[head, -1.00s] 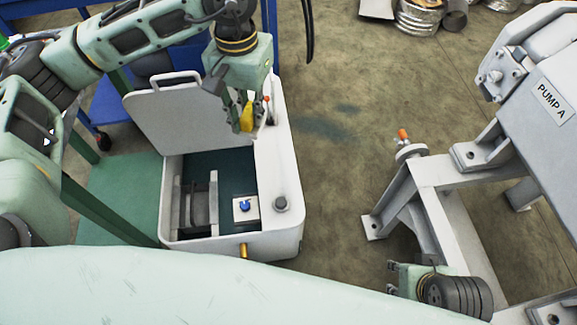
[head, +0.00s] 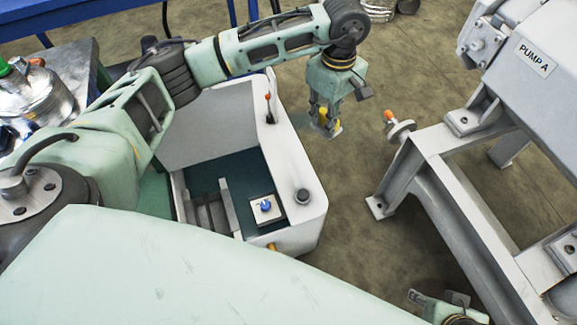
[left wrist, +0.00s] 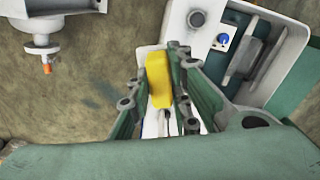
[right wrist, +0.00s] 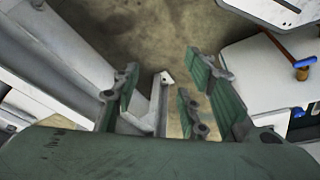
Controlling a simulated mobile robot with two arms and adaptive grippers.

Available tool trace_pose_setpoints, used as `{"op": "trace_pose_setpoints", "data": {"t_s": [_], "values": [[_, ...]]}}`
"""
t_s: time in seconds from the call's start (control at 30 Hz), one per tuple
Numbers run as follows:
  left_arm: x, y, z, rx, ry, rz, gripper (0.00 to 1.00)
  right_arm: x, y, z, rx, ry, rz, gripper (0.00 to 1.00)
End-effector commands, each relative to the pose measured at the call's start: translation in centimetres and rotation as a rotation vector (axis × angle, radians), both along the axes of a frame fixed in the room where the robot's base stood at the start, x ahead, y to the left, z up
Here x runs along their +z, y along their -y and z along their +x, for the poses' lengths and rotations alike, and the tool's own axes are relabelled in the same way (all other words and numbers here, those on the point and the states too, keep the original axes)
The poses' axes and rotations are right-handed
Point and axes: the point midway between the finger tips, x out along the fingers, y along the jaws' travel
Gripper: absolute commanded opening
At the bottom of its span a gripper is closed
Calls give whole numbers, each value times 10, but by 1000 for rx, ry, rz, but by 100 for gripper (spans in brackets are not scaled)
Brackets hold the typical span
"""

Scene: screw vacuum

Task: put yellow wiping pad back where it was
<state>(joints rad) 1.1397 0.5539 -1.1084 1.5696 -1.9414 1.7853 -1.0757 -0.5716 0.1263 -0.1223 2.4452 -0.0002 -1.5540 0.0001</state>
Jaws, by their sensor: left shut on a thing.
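The yellow wiping pad (head: 323,116) is held in my left gripper (head: 325,128), above the floor between the white open-lidded box and the pump stand. In the left wrist view the pad (left wrist: 159,79) sits between the fingers of my left gripper (left wrist: 160,112), which are shut on it. My right gripper (head: 440,300) is low at the bottom right of the head view, near the pump stand's leg. In the right wrist view my right gripper (right wrist: 160,90) has its fingers apart with nothing between them.
The white box (head: 312,205) stands open, with a small white block with a blue knob (head: 265,208) inside. The grey pump stand (head: 425,185), with an orange-tipped fitting (head: 390,117), is to the right. A metal pot (head: 28,98) is at far left. Floor between is clear.

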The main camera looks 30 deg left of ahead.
Motion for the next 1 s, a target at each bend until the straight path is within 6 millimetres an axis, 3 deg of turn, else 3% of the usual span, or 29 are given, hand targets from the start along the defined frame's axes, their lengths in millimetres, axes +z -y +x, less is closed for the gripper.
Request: {"op": "trace_pose_setpoints", "data": {"t_s": [0.3,0.57,0.67,1.0], "values": [[-60,12,22,607,-5,1,0,2,0,-1,-1,3,0,40],[-83,12,26,831,-4,2,0,3,-1,-5,-4,-1,6,40],[-91,4,22,851,-5,2,0,1,-2,-5,-7,-2,8,40],[-136,-62,-15,852,-5,5,0,-7,-2,-5,-8,-1,9,40]]}}
